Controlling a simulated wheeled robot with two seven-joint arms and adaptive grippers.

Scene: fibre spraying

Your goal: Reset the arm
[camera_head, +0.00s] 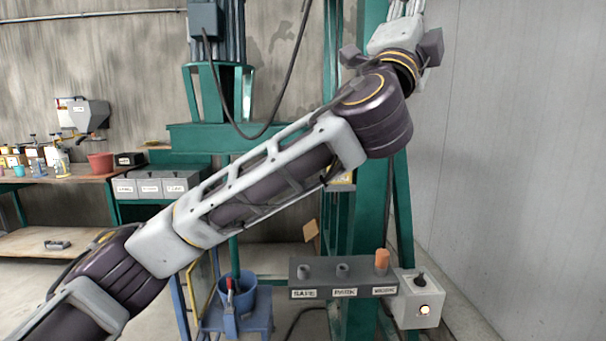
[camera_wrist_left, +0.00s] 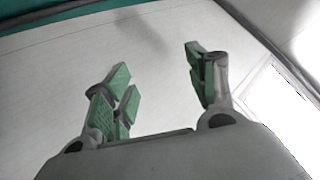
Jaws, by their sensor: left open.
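My left arm (camera_head: 265,180) rises from the lower left across the head view to the upper right. Its wrist (camera_head: 395,45) stands high in front of the green machine frame, and the hand runs out of the top edge. In the left wrist view my left gripper (camera_wrist_left: 158,75) is open, with green-padded fingers spread apart and nothing between them. A pale wall lies behind the fingers. My right gripper is in neither view.
A dark panel (camera_head: 320,292) with labelled posts, one bearing an orange piece (camera_head: 382,262), adjoins a grey switch box (camera_head: 418,300) with a lit button. A blue bucket (camera_head: 238,292) stands left. The green frame (camera_head: 371,210) and right wall (camera_head: 500,130) are close to my arm.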

